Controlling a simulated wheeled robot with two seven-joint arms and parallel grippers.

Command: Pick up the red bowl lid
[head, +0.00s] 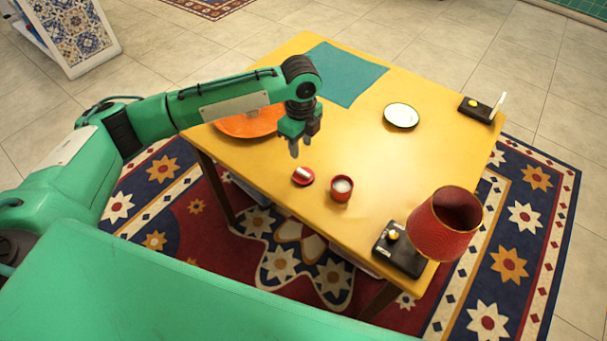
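The red bowl lid (303,177) is a small red disc with a pale handle on top. It lies on the yellow table, close to the table's near edge. A small red bowl (341,189) with white contents stands just to its right. My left gripper (294,150) points down above and slightly left of the lid, apart from it in the picture. Its fingers are small and dark, and I cannot tell whether they are open or shut. Nothing shows hanging from them. My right gripper is not in view.
An orange plate (250,124) lies partly behind my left arm. A teal cloth (342,73) and a white plate (401,115) lie farther back. A red shade (441,224) and black box (398,252) stand at the right corner. The middle of the yellow table (375,155) is clear.

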